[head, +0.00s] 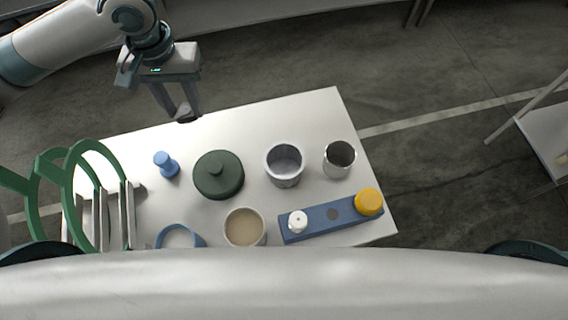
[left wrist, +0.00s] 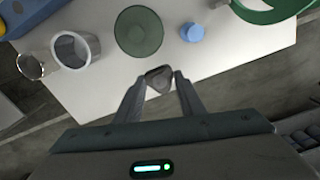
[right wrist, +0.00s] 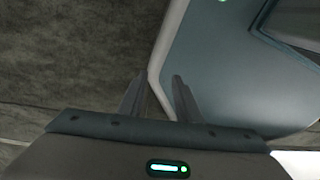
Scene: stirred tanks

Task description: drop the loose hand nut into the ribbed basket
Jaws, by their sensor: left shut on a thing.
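My left gripper (head: 186,116) is shut on a small dark piece, which I take to be the hand nut (left wrist: 158,77). The grey round container (head: 284,178), probably the ribbed basket, stands open on the table to the right of the dark green lidded pot (head: 218,177). It also shows in the left wrist view (left wrist: 76,50), and it looks empty. My right gripper (right wrist: 158,88) shows only in its wrist view, its fingers apart with nothing between them.
A steel cup (head: 340,159) stands right of the container. A blue knobbed piece (head: 166,165) is left of the pot. In front are a beige-filled cup (head: 245,228), a blue ring (head: 180,232) and a blue block (head: 330,218) with white and yellow knobs. Green hoops (head: 80,160) rise at left.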

